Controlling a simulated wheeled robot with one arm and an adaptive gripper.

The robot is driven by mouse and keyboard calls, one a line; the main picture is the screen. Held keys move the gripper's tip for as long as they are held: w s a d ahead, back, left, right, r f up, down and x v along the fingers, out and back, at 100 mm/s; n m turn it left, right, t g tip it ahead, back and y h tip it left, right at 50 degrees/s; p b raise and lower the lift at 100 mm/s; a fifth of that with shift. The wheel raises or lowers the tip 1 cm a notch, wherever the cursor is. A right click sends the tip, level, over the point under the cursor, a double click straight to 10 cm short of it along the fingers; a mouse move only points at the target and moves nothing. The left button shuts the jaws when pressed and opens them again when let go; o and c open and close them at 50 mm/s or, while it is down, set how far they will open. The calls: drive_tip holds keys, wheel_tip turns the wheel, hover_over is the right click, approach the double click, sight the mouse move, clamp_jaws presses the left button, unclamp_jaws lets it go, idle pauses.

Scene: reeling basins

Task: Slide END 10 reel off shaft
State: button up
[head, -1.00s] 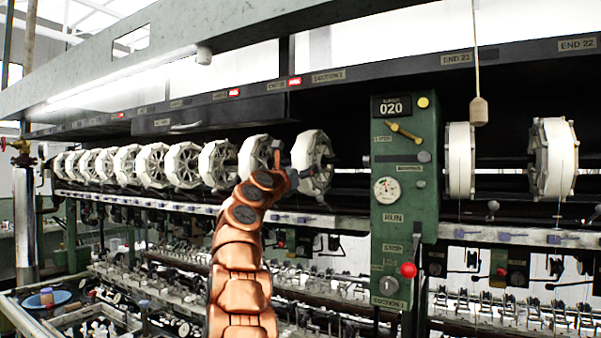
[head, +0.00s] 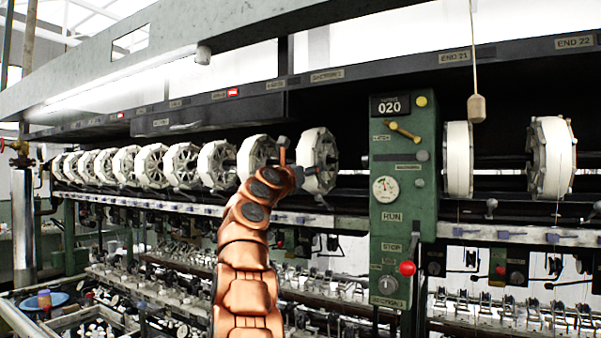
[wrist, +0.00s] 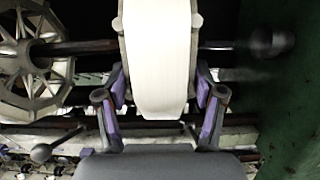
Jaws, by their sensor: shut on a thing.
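A white many-sided reel (head: 322,150) sits on the dark shaft (wrist: 218,45), just left of the green control post. I take it for the END 10 reel, though its label is too small to read. My gripper (wrist: 160,100) is shut on this reel (wrist: 157,60), with purple-padded fingers against both sides of its lower rim. In the head view my gripper (head: 302,178) is at the reel's left edge, partly hidden by my copper wrist. Bare shaft shows on both sides of the reel. A blurred dark knob (wrist: 272,42) is at the shaft's right end.
A neighbouring reel (wrist: 30,60) stands close on the left, with several more receding beyond it. The green control post (head: 402,210) stands close on the right. A dark beam (head: 340,75) runs above, and a rail with levers (wrist: 42,152) lies below.

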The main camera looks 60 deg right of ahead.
drive_tip(key=shift+s+b, duration=0.45)
drive_tip(key=shift+s, duration=0.8)
drive_tip(key=shift+s+b, duration=0.55)
drive_tip(key=shift+s, duration=0.8)
drive_tip(key=shift+s+d+b, duration=0.15)
drive_tip(key=shift+s+b, duration=0.55)
drive_tip(key=shift+s, duration=2.1)
drive_tip(key=f+b+v, duration=0.2)
drive_tip(key=b+v, duration=1)
drive_tip(key=v, duration=0.4)
drive_tip(key=d+f+b+v, duration=0.1)
drive_tip(key=f+b+v, duration=0.2)
drive_tip(key=b+v, duration=1)
drive_tip(key=v, duration=0.3)
